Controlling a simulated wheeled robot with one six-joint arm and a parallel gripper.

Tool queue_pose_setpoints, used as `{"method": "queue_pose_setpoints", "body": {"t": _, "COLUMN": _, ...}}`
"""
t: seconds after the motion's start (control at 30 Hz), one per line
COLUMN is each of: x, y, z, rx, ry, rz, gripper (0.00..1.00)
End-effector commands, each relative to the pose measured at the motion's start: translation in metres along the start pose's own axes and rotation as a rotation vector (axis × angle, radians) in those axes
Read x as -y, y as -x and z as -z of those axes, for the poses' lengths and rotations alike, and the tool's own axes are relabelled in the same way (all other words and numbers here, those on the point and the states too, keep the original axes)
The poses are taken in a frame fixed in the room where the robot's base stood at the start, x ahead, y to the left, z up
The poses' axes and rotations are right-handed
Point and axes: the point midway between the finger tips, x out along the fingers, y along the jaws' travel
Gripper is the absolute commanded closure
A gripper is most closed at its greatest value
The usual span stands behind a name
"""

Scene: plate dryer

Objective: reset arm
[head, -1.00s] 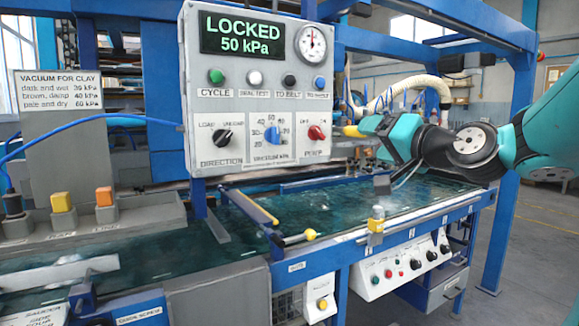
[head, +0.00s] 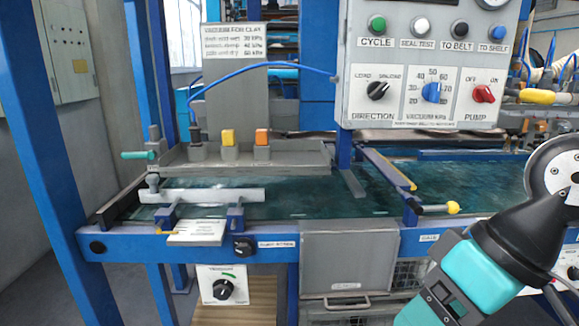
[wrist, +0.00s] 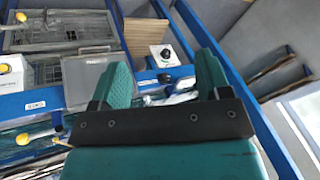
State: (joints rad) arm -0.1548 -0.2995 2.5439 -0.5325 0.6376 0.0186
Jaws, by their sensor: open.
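My gripper (wrist: 163,68) shows in the wrist view with two teal fingers spread apart and a gap between them. Nothing is held in the gap; blue frame parts and a box with a dark knob show beyond it. In the head view my arm, teal and black, enters from the right edge and bends down to the bottom right. I cannot make out the fingertips there. The arm is in front of the machine's blue front rail (head: 190,247), right of the grey front box (head: 348,262).
The control panel (head: 430,75) hangs above the wet dark belt (head: 460,190). A vacuum chart sign (head: 235,45), yellow and orange blocks (head: 229,138) and a white bar (head: 205,196) are at left. A yellow-tipped lever (head: 452,208) sticks out near my arm.

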Motion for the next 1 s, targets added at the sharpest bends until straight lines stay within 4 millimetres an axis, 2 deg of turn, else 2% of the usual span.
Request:
{"method": "queue_pose_setpoints", "body": {"t": 0.1, "x": 0.015, "y": -0.007, "z": -0.028, "rx": 0.138, "ry": 0.093, "rz": -0.01, "gripper": 0.3}}
{"method": "queue_pose_setpoints", "body": {"t": 0.2, "x": 0.023, "y": 0.019, "z": -0.019, "rx": 0.138, "ry": 0.087, "rz": -0.013, "gripper": 0.3}}
{"method": "queue_pose_setpoints", "body": {"t": 0.63, "x": 0.052, "y": 0.101, "z": 0.009, "rx": 0.134, "ry": 0.085, "rz": -0.012, "gripper": 0.3}}
{"method": "queue_pose_setpoints", "body": {"t": 0.77, "x": 0.055, "y": 0.109, "z": 0.012, "rx": 0.134, "ry": 0.085, "rz": -0.011, "gripper": 0.3}}
{"method": "queue_pose_setpoints", "body": {"t": 1.0, "x": 0.055, "y": 0.108, "z": 0.012, "rx": 0.133, "ry": 0.085, "rz": -0.011, "gripper": 0.3}}
